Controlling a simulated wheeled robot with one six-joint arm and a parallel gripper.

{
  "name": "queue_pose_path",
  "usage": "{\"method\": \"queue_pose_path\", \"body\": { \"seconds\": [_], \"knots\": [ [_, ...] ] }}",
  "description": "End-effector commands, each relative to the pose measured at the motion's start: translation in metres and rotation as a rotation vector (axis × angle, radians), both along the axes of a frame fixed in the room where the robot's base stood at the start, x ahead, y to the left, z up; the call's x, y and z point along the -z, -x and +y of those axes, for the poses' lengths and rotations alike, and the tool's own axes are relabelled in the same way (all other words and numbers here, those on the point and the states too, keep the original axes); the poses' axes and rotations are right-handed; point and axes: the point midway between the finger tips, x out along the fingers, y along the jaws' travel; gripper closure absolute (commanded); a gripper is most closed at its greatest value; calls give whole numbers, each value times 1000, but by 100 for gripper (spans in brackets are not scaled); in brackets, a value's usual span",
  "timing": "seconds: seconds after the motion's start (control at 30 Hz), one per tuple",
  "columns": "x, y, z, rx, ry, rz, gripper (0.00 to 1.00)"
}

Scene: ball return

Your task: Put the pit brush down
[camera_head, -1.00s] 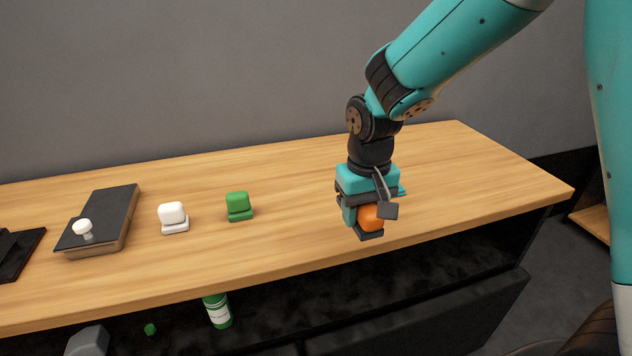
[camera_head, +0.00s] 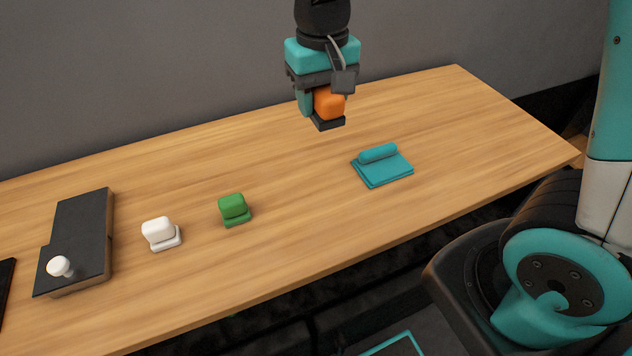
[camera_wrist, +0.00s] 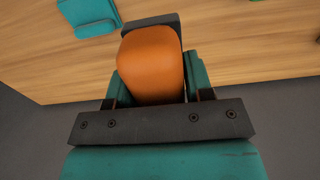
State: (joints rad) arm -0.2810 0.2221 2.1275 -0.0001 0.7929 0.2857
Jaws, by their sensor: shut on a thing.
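The pit brush, as I take it, is the orange block (camera_head: 329,103) with a flat dark base (camera_head: 328,124). My gripper (camera_head: 316,104) is shut on the orange block and holds it upright above the back of the wooden table (camera_head: 290,265). A gap shows between the dark base and the tabletop. In the wrist view, the orange block (camera_wrist: 152,65) sits between the teal fingers of my gripper (camera_wrist: 158,82), with the dark base (camera_wrist: 150,24) beyond it. The fingertips are partly hidden by the block.
A teal pad with a roll (camera_head: 383,166) lies right of centre on the table. A green block (camera_head: 234,209), a white block (camera_head: 160,233) and a dark box (camera_head: 82,235) with a white knob (camera_head: 60,266) stand to the left. Bare wood lies between the green block and teal pad.

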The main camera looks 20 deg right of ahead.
Motion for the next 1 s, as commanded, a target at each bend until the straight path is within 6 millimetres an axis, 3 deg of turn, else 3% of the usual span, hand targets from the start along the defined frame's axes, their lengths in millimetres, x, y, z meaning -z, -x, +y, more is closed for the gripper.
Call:
{"method": "queue_pose_path", "body": {
  "seconds": [0.17,0.6,1.0],
  "knots": [
    [11,0,0,0,1,2,72],
    [126,1,2,-4,2,7,72],
    [177,1,2,-5,1,4,72]
  ]
}}
